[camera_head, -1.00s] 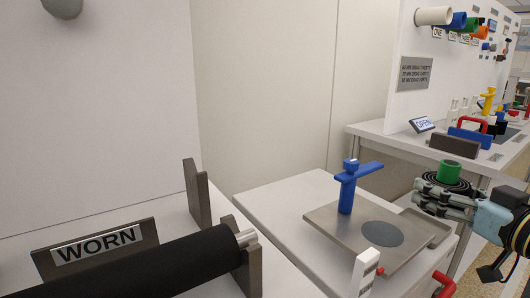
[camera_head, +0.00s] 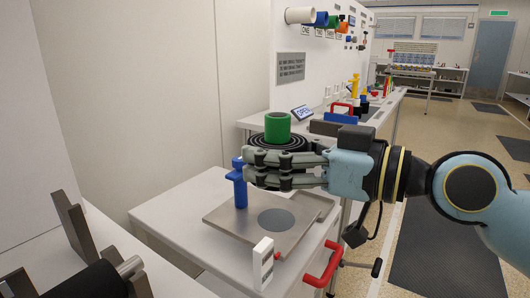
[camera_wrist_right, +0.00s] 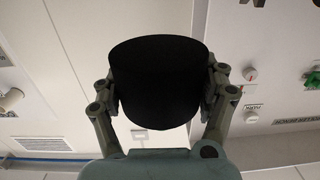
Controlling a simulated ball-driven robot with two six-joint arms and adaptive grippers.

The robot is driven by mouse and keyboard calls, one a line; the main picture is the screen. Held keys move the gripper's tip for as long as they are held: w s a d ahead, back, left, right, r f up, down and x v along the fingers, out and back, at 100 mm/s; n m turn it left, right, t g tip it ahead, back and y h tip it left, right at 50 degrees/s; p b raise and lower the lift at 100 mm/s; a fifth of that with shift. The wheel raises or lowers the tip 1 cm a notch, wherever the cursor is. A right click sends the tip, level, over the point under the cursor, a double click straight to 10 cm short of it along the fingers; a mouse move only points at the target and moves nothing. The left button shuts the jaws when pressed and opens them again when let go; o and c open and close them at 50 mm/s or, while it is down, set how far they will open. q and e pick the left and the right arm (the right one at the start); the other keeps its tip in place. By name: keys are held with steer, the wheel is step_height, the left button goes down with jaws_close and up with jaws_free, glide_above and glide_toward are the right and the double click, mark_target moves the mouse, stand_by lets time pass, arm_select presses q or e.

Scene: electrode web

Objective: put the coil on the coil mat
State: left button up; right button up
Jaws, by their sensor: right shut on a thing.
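The coil (camera_head: 272,141) is a black wound roll with a green core (camera_head: 277,124) standing up from its middle. My right gripper (camera_head: 258,176) is shut on it and holds it up above the grey metal plate (camera_head: 226,222). In the right wrist view the black coil (camera_wrist_right: 157,82) fills the space between my two fingers. What looks like the coil mat is a dark round disc (camera_head: 277,220) lying bare on the plate, below the gripper in the picture. My left gripper is not in view.
A blue post (camera_head: 238,186) with a crossbar stands on the plate, its top partly hidden by my right gripper. A white block (camera_head: 263,263) is at the front edge, near a red handle (camera_head: 323,265). Dark brackets with a black roller (camera_head: 85,283) are at lower left.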

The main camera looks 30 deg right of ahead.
steer(key=a+r+n+g+y, duration=0.7)
steer(key=a, duration=0.5)
steer(key=w+a+f+n+g+y, duration=0.1)
steer(key=w+a+f+n+g, duration=0.35)
steer(key=g, duration=0.35)
steer(key=w+d+f+m+t+h, duration=0.25)
steer(key=d+f+m+t, duration=0.45)
steer(key=d+f+t, duration=0.4)
steer(key=s+d+r+m+t+h, duration=0.1)
steer(key=s+d+r+h, duration=0.1)
steer(key=s+d+r+m+t+h, duration=0.2)
steer(key=r, duration=0.1)
steer(key=s+d+r+m+t+h, duration=0.1)
steer(key=s+d+r+m+h, duration=0.1)
steer(key=shift+s+d+r+t, duration=0.2)
steer(key=shift+s+d+t, duration=0.05)
steer(key=shift+d+t, duration=0.1)
steer(key=shift+s+r, duration=0.2)
steer(key=shift+r, duration=0.05)
steer(key=shift+s+f, duration=0.15)
steer(key=shift+f, duration=0.05)
